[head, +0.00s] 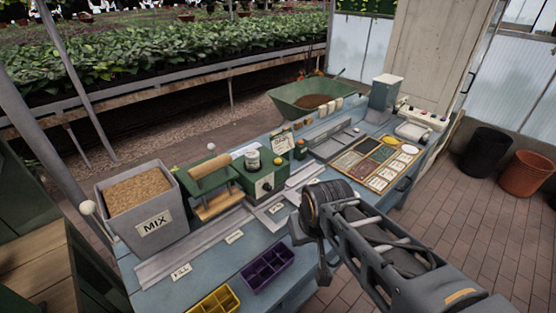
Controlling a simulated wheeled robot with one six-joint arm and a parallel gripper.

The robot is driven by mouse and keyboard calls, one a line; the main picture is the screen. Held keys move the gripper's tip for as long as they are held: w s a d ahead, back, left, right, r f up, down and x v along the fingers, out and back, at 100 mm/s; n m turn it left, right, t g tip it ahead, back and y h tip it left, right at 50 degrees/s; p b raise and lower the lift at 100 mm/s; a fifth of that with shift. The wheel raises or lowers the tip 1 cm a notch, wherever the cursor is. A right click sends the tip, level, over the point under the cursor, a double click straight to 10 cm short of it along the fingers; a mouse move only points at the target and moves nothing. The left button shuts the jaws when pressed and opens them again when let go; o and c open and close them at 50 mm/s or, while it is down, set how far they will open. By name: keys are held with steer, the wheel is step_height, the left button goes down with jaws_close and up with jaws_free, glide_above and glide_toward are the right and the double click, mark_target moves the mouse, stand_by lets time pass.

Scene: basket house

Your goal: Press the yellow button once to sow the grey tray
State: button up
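A flat grey piece, possibly the grey tray (289,206), lies on the metal rail in front of the machine, partly hidden by my arm.
A grey MIX bin (139,207) and a wooden roller press (210,184) stand left of the machine. Purple (267,268) and yellow (214,301) trays lie at the front. A seed box (376,163) and green hopper (317,97) are farther right. Brick floor lies right of the bench.

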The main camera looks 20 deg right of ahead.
jaws_close()
stand_by(1.2)
